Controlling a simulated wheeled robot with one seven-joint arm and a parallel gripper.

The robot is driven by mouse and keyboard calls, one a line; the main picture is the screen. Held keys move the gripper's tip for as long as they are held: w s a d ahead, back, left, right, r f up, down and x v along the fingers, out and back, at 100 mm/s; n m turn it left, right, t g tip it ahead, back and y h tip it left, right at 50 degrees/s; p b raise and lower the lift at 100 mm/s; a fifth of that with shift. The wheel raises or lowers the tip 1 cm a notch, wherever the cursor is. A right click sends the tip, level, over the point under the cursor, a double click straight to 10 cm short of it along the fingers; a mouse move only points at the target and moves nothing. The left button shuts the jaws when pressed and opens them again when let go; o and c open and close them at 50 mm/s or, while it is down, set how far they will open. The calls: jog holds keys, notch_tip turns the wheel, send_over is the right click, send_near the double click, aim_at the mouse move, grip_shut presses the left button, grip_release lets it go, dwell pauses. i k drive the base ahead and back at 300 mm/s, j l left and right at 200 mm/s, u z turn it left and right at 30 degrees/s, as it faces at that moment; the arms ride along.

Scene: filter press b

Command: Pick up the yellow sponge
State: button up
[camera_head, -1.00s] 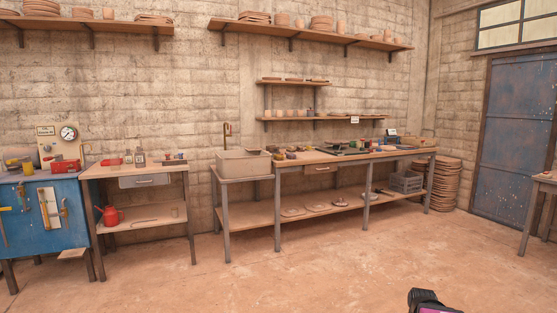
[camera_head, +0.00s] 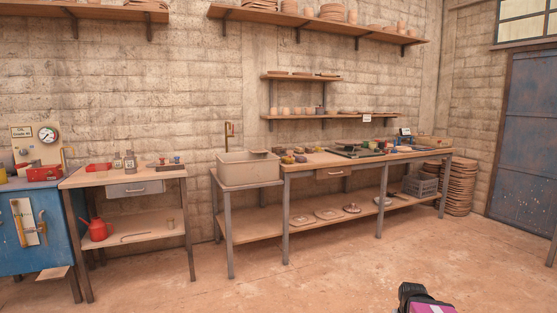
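No yellow sponge can be made out for certain. A small yellowish object (camera_head: 287,159) lies on the long workbench (camera_head: 335,160), just right of the sink, among several small items. It is too small to tell if it is a sponge. A black and magenta part of my arm shows at the bottom right edge of the picture, over the floor and well away from the benches. No gripper fingers show.
A stone sink (camera_head: 247,172) stands at the left end of the workbench. Further left are a wooden table (camera_head: 125,175) with a red can (camera_head: 97,229) on its lower shelf, and a blue bench (camera_head: 38,235). The floor (camera_head: 290,285) in front is clear.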

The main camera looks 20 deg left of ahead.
aim_at(287, 160)
jog(key=i+j+u, duration=0.1)
jog(key=i+j, duration=1.4)
